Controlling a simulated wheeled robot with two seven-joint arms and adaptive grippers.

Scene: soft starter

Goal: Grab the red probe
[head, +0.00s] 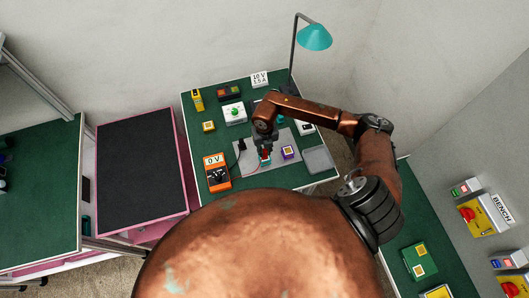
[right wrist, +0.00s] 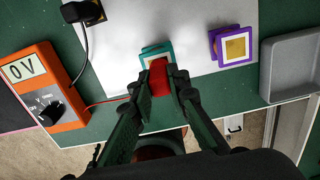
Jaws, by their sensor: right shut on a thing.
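The red probe (right wrist: 158,76) is between the two fingertips of my right gripper (right wrist: 163,84), which is shut on it. In the head view my right gripper (head: 264,146) is over the front part of the green bench, and the red probe (head: 265,155) shows just below it. A teal-framed block (right wrist: 152,53) is right behind the probe; I cannot tell whether they touch. A red lead runs from the orange meter (right wrist: 45,85) toward the probe. The meter (head: 216,172) reads 0 V. My left gripper is not in view.
A purple-framed block (right wrist: 232,45) and a grey tray (right wrist: 292,66) are to the right. A black plug (right wrist: 82,11) with a black cord is at the left. A teal lamp (head: 314,37) stands at the back.

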